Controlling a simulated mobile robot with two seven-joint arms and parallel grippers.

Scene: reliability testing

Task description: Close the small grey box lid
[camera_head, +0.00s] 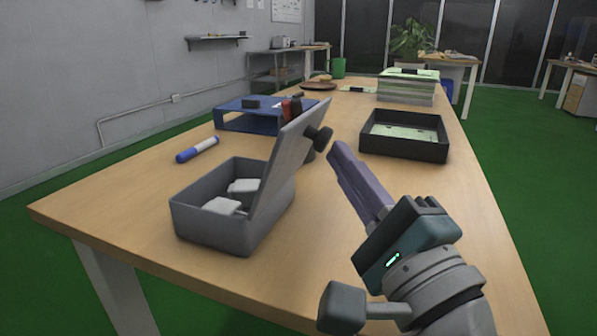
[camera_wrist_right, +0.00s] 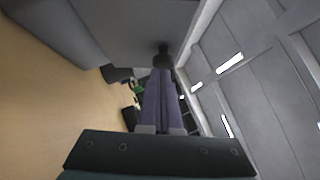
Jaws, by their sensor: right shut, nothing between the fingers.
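The small grey box (camera_head: 215,226) stands on the table at the left front, with pale blocks inside. Its grey lid (camera_head: 285,165) is open, standing up and tilted back to the right, with a dark knob (camera_head: 320,136) on its outer face. My right gripper (camera_head: 335,150) is shut and empty, its purple fingers just right of the lid near the knob. In the right wrist view the shut fingers (camera_wrist_right: 163,75) point at the lid (camera_wrist_right: 135,30), with the knob (camera_wrist_right: 163,56) at their tips; I cannot tell whether they touch. My left gripper is out of view.
A blue and white marker (camera_head: 198,150) lies behind the box. A blue tray (camera_head: 240,120) stands farther back, and a black tray (camera_head: 404,140) sits at the right. The table right of the black tray is narrow.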

